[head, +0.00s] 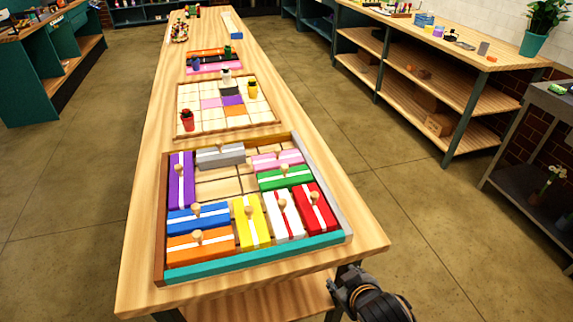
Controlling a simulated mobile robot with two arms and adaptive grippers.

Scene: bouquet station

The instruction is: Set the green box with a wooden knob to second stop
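The green box (298,180) with a white stripe and a wooden knob (284,169) lies flat in the sliding-block tray (160,225). It is towards the right side, between the pink box (266,162) behind it and the red box (319,216) and white box (287,226) in front. Bare tray floor (217,187) shows to its left. A dark part of my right gripper (346,287) shows at the bottom, beyond the table's near right corner and away from the green box; its fingers are unclear. My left gripper is out of view.
Purple (178,190), grey (230,157), blue (212,220), yellow (257,229) and orange (215,247) boxes also fill the tray. A grid board (210,122) with small pots stands behind it. A long shelf bench (440,70) is at right, across open floor (360,150).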

